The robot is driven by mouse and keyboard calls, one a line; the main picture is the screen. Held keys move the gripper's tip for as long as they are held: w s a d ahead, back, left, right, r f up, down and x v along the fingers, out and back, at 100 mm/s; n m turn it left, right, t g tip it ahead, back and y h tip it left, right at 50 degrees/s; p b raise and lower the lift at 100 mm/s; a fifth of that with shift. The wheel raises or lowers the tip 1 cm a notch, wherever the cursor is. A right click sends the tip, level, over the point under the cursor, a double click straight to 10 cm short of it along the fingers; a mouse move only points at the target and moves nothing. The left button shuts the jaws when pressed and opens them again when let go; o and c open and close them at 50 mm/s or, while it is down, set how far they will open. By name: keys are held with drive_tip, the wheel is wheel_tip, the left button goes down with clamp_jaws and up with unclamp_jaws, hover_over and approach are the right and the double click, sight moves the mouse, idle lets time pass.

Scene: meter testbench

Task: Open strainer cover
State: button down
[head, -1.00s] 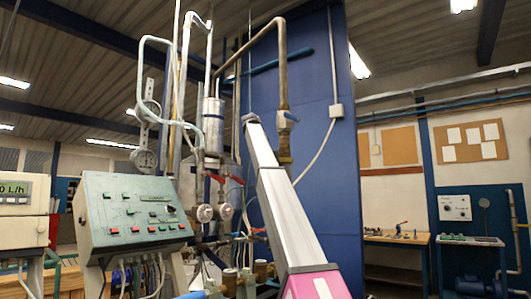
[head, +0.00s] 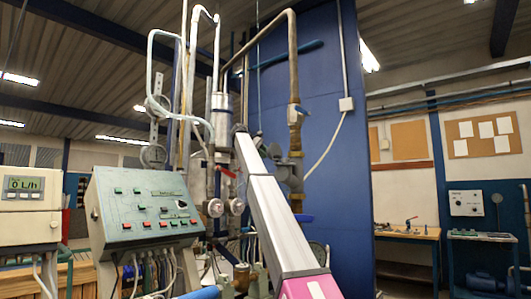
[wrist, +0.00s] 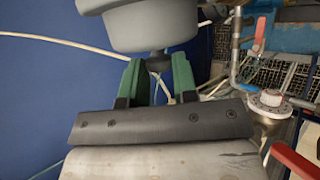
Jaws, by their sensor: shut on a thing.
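In the wrist view the green fingers of my gripper (wrist: 157,75) stand on either side of a small dark knob (wrist: 158,60). They are shut on it. The knob sits on the underside of a rounded grey body (wrist: 150,28) at the top, which looks like the strainer cover; its upper part is cut off by the frame. In the head view a grey strainer-like fitting (head: 291,174) on the vertical brown pipe shows just right of my arm. My arm hides part of it, and the gripper itself is hidden there.
A blue panel (head: 335,190) stands behind the pipes. Red-handled valves and a round flange (wrist: 268,100) lie right of the gripper in the wrist view. A green control box (head: 143,207) and a meter reading 0 L/h (head: 30,208) stand at the left.

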drive_tip(key=shift+w+a+f, duration=0.1)
drive_tip(key=shift+f, duration=0.1)
idle(0.4)
drive_tip(key=c, duration=0.9)
unclamp_jaws()
drive_tip(key=shift+c, duration=0.2)
drive_tip(key=v, duration=1)
drive_tip(key=shift+a, duration=0.45)
drive_tip(key=shift+r, duration=0.15)
